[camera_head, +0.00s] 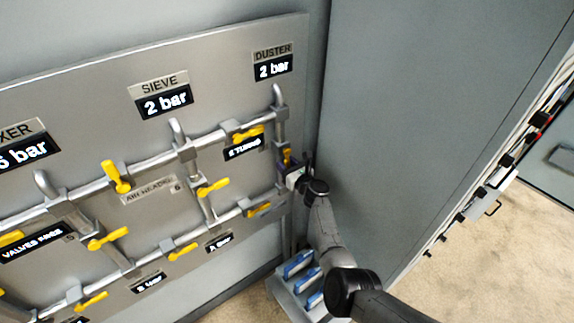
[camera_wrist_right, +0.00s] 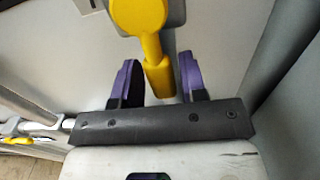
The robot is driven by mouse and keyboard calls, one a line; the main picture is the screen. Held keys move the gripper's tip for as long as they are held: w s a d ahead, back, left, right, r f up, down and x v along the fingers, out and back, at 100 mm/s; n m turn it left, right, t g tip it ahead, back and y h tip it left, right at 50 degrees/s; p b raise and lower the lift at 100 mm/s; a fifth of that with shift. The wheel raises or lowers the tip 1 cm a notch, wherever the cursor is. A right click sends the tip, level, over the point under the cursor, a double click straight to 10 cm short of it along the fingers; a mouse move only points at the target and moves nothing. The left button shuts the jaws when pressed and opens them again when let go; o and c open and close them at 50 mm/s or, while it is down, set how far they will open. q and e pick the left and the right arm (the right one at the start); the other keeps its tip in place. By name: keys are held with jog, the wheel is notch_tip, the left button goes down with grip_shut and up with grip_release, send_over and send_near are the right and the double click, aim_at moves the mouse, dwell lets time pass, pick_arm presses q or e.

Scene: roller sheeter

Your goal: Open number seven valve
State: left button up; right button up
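A metal wall panel (camera_head: 85,105) carries pipes and several yellow-handled valves. My right gripper (camera_head: 290,165) is at the panel's right end, at the valve on the vertical pipe below the DUSTER label. In the right wrist view that valve's yellow handle (camera_wrist_right: 152,45) points down between the two purple fingertips (camera_wrist_right: 158,75). The fingers are apart, with a gap visible on each side of the handle. In the head view the gripper partly hides this handle (camera_head: 286,155). I cannot read a number seven on it. My left gripper is not in view.
The DUSTER display (camera_head: 273,69) and the SIEVE display (camera_head: 165,103) both read 2 bar. Other yellow handles (camera_head: 213,187) sit close to the left. A grey wall (camera_head: 420,100) stands right of the panel. A tray with blue items (camera_head: 285,290) is below.

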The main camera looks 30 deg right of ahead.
jog(key=shift+o, duration=0.8)
jog(key=shift+s+p, duration=0.35)
jog(key=shift+s, duration=0.2)
jog(key=s+p, duration=0.2)
jog(key=s, duration=1)
jog(key=shift+s+d+p, duration=0.2)
jog(key=shift+s+p, duration=0.2)
